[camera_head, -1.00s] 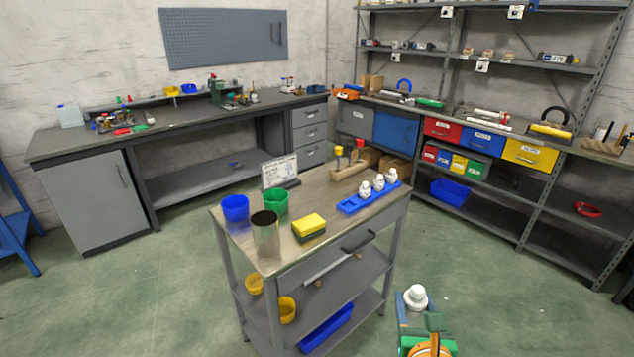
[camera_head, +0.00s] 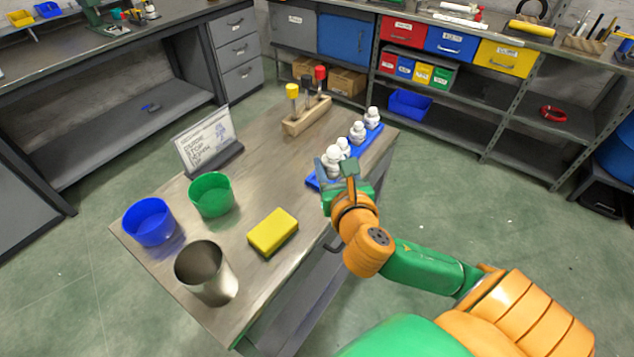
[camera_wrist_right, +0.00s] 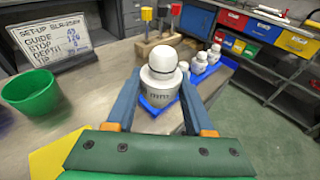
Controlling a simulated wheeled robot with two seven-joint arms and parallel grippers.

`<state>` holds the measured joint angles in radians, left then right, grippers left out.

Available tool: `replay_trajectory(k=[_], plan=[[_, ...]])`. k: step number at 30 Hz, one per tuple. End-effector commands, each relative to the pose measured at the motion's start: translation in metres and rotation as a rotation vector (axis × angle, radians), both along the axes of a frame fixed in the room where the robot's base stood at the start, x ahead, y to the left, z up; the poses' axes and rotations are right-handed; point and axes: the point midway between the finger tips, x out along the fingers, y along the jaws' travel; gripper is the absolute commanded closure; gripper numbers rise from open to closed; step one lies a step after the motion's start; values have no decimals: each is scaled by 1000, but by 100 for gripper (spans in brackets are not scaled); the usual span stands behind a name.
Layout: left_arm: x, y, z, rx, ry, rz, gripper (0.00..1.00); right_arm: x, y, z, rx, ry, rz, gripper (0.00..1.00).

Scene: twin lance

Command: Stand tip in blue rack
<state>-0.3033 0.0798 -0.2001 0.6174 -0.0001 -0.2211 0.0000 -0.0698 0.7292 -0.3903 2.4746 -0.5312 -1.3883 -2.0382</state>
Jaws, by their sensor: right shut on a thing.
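My right gripper (camera_head: 335,178) is shut on a white tip (camera_head: 333,158) with a round knob top. In the wrist view the tip (camera_wrist_right: 160,78) stands upright between the two blue-grey fingers, with dark lettering on its body. The blue rack (camera_head: 314,181) lies on the cart top, with several white tips in all in or over it. The held tip is at the rack's near end; the rack (camera_wrist_right: 155,108) shows just below it in the wrist view. Its base is partly hidden, so I cannot tell whether it is seated. My left gripper is not in view.
On the cart top (camera_head: 262,190) are a yellow sponge-like block (camera_head: 273,232), a metal cup (camera_head: 205,272), a green cup (camera_head: 211,195), a blue cup (camera_head: 150,222), a sign (camera_head: 205,140) and a wooden block with coloured knobs (camera_head: 307,118). The middle of the top is clear.

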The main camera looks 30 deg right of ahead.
Motion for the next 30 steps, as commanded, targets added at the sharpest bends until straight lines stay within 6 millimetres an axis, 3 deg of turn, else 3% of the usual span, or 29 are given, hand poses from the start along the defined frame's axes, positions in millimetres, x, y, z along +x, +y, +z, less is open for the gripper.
replay_trajectory(k=[1,3,6,12,17,27,28,30], plan=[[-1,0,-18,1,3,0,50,17,-8,-15,-3,-4,-7,100],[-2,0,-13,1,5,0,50,37,-16,-24,0,4,-8,100],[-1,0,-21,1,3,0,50,55,-23,-50,1,5,-6,100],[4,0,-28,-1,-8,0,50,76,-31,-75,1,3,-3,100],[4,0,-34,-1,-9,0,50,76,-30,-103,2,6,-2,100],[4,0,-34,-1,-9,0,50,76,-30,-106,-1,4,-1,100],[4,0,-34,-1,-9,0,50,76,-30,-106,-1,4,-1,42],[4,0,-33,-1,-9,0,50,76,-30,-105,-1,4,-1,23]])
